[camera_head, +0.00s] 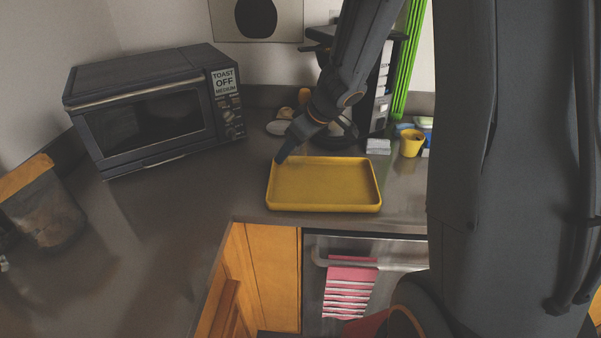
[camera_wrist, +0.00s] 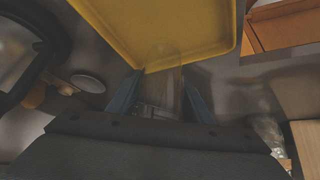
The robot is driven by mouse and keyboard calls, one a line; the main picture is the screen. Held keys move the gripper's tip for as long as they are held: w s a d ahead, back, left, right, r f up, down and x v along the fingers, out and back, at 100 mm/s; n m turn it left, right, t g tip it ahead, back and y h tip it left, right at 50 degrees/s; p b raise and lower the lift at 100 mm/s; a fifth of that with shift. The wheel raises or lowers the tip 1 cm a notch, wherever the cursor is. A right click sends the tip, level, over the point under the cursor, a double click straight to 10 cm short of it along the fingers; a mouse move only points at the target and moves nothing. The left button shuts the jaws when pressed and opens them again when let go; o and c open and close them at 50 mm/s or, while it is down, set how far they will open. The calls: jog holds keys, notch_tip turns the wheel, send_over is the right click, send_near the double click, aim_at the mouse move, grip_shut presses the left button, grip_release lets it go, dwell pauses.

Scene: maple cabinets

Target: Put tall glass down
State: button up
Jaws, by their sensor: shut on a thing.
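My gripper (camera_head: 283,155) is at the back left corner of a yellow tray (camera_head: 322,205) on the counter. In the wrist view its two blue fingers (camera_wrist: 160,88) are shut on a clear tall glass (camera_wrist: 163,62). The glass reaches past the fingertips and overlaps the edge of the yellow tray (camera_wrist: 150,25) in that view. In the head view I cannot make out the glass clearly. I cannot tell whether the glass touches the counter or tray.
A toaster oven (camera_head: 150,115) stands left of the tray, and a coffee machine (camera_head: 378,95) stands behind it. A yellow cup (camera_head: 412,143) and a small white item (camera_head: 378,146) are at the right. A jar (camera_head: 42,205) stands far left. Counter left of the tray is clear.

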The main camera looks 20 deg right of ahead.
aim_at(291, 167)
jog(key=shift+f+b, duration=0.95)
jog(key=shift+f, duration=1.9)
jog(key=shift+f, duration=0.2)
jog(key=o, duration=1.3)
jog(key=shift+c, duration=0.2)
jog(key=shift+r, duration=0.1)
